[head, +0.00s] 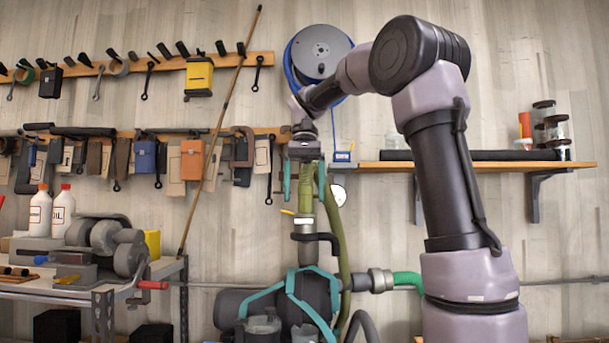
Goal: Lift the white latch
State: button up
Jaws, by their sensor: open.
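My gripper (304,197) points down in front of the wall, its two teal fingers apart. An upright olive-green hose or pipe (306,188) shows between the fingers; I cannot tell whether they touch it. A small white piece (303,220) sits on the pipe's fitting, just below the fingertips. A rounded white piece (338,195) shows just right of the right finger, beside a second olive hose (342,245). I cannot tell which of these is the latch. Neither is held.
A dark machine with a teal frame (312,287) stands below the gripper. A workbench (100,294) with a vise is at left. Tools hang from wall rails (165,62). A shelf (475,167) with jars is at right. A blue hose reel (320,52) hangs behind my arm.

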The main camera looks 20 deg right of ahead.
jog(key=v, duration=0.6)
jog(key=shift+d, duration=0.1)
dwell(0.3)
jog(key=s+d+f+t, duration=0.2)
jog(key=s+f+t, duration=0.3)
jog(key=s+f, duration=0.3)
jog(key=s+d+f+t+y, duration=0.1)
jog(key=s+f+t, duration=0.3)
jog(key=s+f, duration=0.4)
notch_tip(320, 180, down, 2)
jog(key=shift+s+d+f+m+t, duration=0.1)
jog(key=shift+s+d+m+t, duration=0.25)
jog(key=shift+d, duration=0.25)
